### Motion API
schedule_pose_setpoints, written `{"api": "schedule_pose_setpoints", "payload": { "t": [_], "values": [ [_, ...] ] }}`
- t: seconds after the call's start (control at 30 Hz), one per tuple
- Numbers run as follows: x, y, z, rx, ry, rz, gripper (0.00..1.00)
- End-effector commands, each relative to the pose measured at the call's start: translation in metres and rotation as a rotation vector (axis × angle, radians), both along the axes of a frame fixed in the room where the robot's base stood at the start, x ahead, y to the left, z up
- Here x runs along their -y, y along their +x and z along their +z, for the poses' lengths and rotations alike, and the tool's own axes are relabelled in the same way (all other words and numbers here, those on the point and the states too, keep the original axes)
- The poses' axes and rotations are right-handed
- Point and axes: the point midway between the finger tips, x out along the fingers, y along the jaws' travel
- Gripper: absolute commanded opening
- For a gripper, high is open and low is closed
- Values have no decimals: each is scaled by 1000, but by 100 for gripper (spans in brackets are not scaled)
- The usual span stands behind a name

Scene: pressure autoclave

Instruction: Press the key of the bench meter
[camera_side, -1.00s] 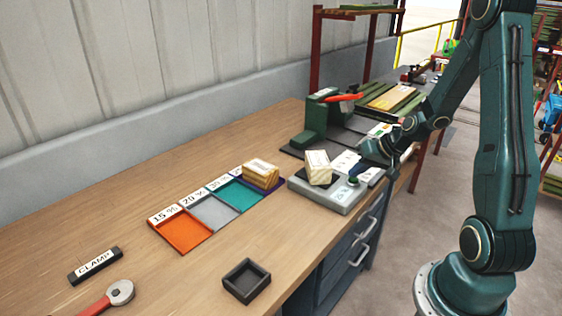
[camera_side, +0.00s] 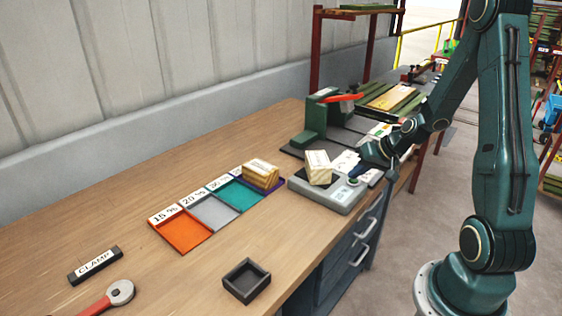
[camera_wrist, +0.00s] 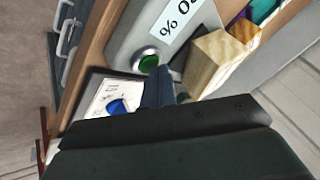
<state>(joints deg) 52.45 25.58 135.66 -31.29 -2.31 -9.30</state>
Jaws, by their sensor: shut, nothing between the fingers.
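The bench meter is a low grey box (camera_side: 326,194) on the bench, with a pale wood block (camera_side: 319,167) on top. Its round green key (camera_wrist: 148,63) sits in a metal ring near one edge in the wrist view. My gripper (camera_side: 357,173) is shut and empty, pointing down at the key's side of the meter. In the wrist view my fingertips (camera_wrist: 158,72) lie right beside the key and overlap its edge. I cannot tell whether they touch it. In the side view the fingers mostly hide the key.
Orange (camera_side: 181,232), grey (camera_side: 213,211) and teal (camera_side: 238,194) trays lie left of the meter; another wood block (camera_side: 261,173) sits on a purple tray. A small black tray (camera_side: 246,281) is in front. A green device with a red lever (camera_side: 316,118) stands behind.

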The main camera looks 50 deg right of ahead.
Motion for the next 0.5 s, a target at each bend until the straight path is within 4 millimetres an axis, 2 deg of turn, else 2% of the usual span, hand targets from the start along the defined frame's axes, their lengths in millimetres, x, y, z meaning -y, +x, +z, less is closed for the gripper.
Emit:
{"api": "schedule_pose_setpoints", "payload": {
  "t": [0.5],
  "values": [
    [0,0,15,-1,0,0,0]
  ]
}}
